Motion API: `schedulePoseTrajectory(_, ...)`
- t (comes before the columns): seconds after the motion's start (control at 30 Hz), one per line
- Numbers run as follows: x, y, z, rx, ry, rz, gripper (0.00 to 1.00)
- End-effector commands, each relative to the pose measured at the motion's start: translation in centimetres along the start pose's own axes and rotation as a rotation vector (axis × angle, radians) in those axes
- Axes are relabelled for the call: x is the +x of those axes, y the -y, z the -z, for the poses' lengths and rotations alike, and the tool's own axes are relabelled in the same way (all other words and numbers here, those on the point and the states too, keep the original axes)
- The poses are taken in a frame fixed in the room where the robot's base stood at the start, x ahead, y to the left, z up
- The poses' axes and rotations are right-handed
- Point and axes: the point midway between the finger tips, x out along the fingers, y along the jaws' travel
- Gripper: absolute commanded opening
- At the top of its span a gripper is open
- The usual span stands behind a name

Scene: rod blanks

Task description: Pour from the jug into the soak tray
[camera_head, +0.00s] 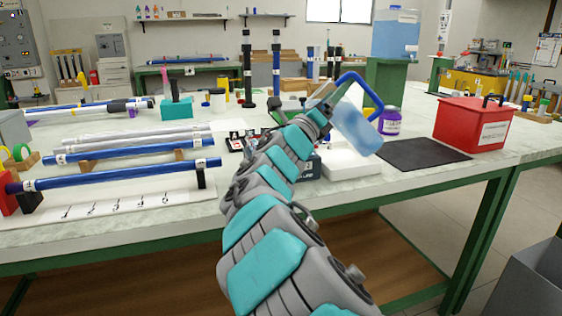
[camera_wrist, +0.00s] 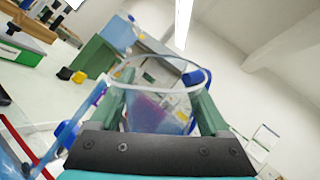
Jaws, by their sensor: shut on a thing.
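My gripper (camera_head: 322,108) is shut on the jug, a clear jug (camera_head: 358,130) with a blue handle and bluish contents. The jug is held above the table and strongly tilted, its lower end towards the right. In the wrist view the jug (camera_wrist: 155,112) shows between the two green fingers of my gripper (camera_wrist: 160,90). A white tray (camera_head: 350,165), which looks like the soak tray, sits on the table below the jug, partly hidden by my arm. I cannot see inside the tray or tell whether liquid is flowing.
A black mat (camera_head: 425,153) lies right of the tray. A purple-labelled jar (camera_head: 390,121) stands behind it, and a red box (camera_head: 474,123) stands further right. Blue rods (camera_head: 130,174) lie on the left. A blue water container (camera_head: 396,35) stands on a green stand behind.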

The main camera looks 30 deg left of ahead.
Motion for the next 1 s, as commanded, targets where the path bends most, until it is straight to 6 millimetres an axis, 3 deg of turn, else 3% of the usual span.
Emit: schedulePoseTrajectory(1.0,-0.19,-0.17,0.03,-0.047,0.039,0.001,0.00)
